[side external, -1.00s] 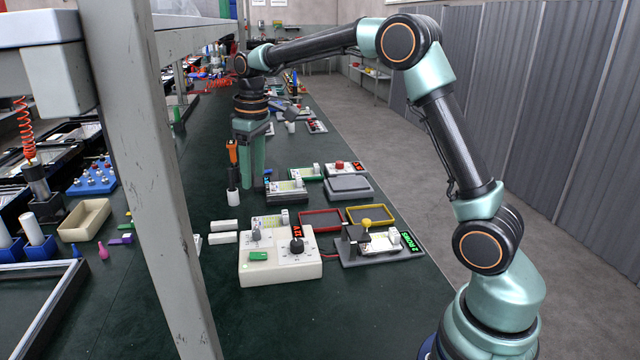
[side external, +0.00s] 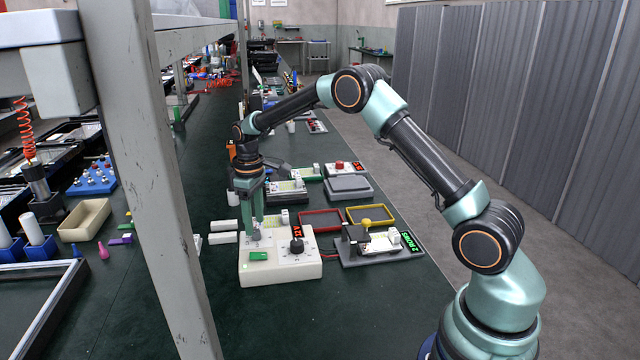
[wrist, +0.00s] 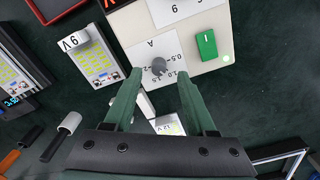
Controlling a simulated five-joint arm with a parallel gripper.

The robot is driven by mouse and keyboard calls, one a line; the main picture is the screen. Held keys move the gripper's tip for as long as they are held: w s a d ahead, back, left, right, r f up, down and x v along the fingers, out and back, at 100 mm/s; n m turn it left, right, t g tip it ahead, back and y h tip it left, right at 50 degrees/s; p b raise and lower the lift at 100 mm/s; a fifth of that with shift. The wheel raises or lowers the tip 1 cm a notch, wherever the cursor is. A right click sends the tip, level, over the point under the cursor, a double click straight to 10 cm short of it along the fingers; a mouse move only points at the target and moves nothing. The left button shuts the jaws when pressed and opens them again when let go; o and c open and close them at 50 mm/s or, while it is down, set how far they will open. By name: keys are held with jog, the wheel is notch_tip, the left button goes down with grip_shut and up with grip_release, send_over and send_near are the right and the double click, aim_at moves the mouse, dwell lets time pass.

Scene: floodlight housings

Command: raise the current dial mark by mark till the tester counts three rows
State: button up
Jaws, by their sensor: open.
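The power supply (side external: 280,268) is a cream box on the green bench. Its current dial (wrist: 158,66) is a grey knob on a white face marked A, with numbers such as 0.5, 1.0 and 1.5 beside it. My gripper (wrist: 159,76) is open, its two green fingers either side of the dial's near side. In the side view my gripper (side external: 257,228) is low over the supply, and the fingers partly hide the dial; I cannot tell if they touch it. The tester (side external: 380,250) has a yellow button and a green display (side external: 411,242) that appears to read 2 ROWS.
A black dial (side external: 297,246) with red digits behind it is right of the current dial. A green switch (wrist: 206,45) is close by on the supply. Red (side external: 321,220) and yellow (side external: 370,214) trays lie behind. A 9 V LED panel (wrist: 97,60) lies left in the wrist view.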

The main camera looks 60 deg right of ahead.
aim_at(256, 235)
jog(key=shift+f, duration=1.3)
grip_shut()
jog(key=shift+m, duration=0.3)
jog(key=m, duration=0.5)
jog(key=shift+a+m, duration=0.1)
jog(key=shift+m, duration=0.2)
jog(key=m, duration=0.5)
jog(key=shift+w, duration=0.1)
jog(key=shift+m, duration=0.3)
